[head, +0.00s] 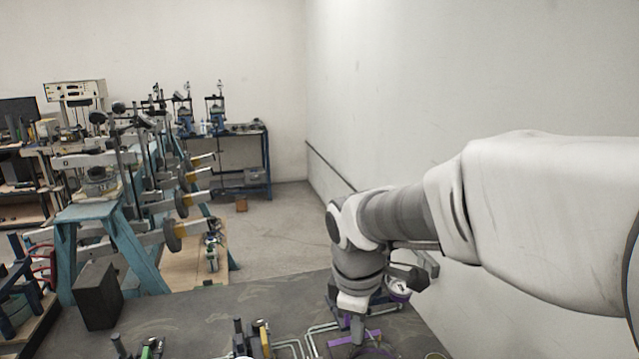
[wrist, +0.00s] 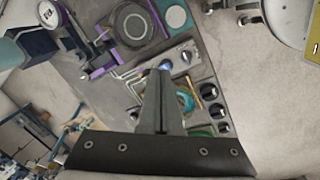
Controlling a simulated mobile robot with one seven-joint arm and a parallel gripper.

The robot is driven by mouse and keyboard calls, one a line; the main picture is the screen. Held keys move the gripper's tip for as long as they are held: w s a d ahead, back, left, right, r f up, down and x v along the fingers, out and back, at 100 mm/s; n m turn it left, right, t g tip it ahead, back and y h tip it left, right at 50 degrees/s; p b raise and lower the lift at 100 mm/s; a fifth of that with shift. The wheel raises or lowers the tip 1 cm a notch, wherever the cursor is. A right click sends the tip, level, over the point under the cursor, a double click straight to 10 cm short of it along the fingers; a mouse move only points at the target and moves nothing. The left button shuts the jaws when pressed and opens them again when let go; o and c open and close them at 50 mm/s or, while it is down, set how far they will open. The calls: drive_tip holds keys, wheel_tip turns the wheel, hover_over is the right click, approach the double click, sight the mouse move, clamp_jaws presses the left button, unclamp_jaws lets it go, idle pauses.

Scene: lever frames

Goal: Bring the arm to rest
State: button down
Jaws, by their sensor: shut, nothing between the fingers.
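My arm (head: 545,215) reaches in from the right edge of the head view, covered in white, and bends down at a grey wrist joint. My gripper (wrist: 164,74) points down over the dark tabletop (wrist: 85,92) in the wrist view. Its two grey fingers are together with nothing between them. In the head view my gripper (head: 357,328) shows small above the table's front part. Whether the fingertips touch anything below cannot be told.
A purple-edged device (wrist: 134,28) lies on the table, near bent metal rods (wrist: 128,76) and several black knobs (wrist: 213,110). A black block (head: 97,296) stands at the table's left. Blue trestles (head: 110,235) with clamps stand beyond. A white wall (head: 430,90) is at right.

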drive_tip(key=s+d+r+m+t, duration=0.1)
drive_tip(key=s+d+r+m, duration=0.2)
drive_tip(key=s+m, duration=0.4)
drive_tip(key=s+d+r+m+t, duration=0.2)
drive_tip(key=s+d+r+m, duration=0.1)
drive_tip(key=s+m, duration=0.4)
drive_tip(key=shift+d+t+y, duration=0.3)
drive_tip(key=shift+d+y, duration=0.1)
drive_tip(key=shift+d, duration=0.5)
